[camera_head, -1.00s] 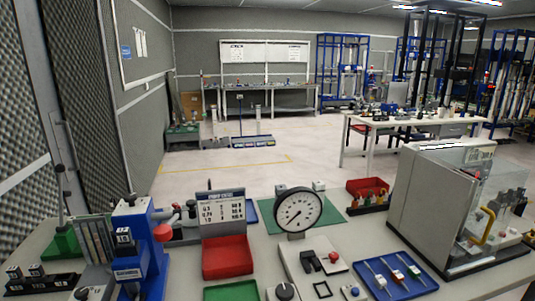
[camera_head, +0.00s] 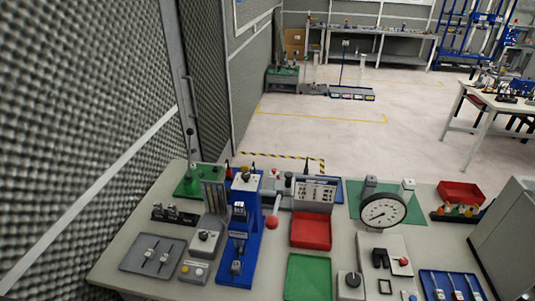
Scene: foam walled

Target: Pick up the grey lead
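I cannot single out a grey lead for certain. A grey tray (camera_head: 132,264) lies at the front left of the bench and holds two small dark, thin items with pale blocks on them. A blue tray (camera_head: 432,279) at the front right holds several thin, pale lead-like items, partly cut off by the bottom edge. Neither of my grippers shows in the head view.
A blue press (camera_head: 241,220) stands between the grey tray and a red bin (camera_head: 311,230). A green tray (camera_head: 308,276), a dial gauge (camera_head: 384,210) and a grey cabinet (camera_head: 512,240) stand further right. A foam wall (camera_head: 80,130) borders the left.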

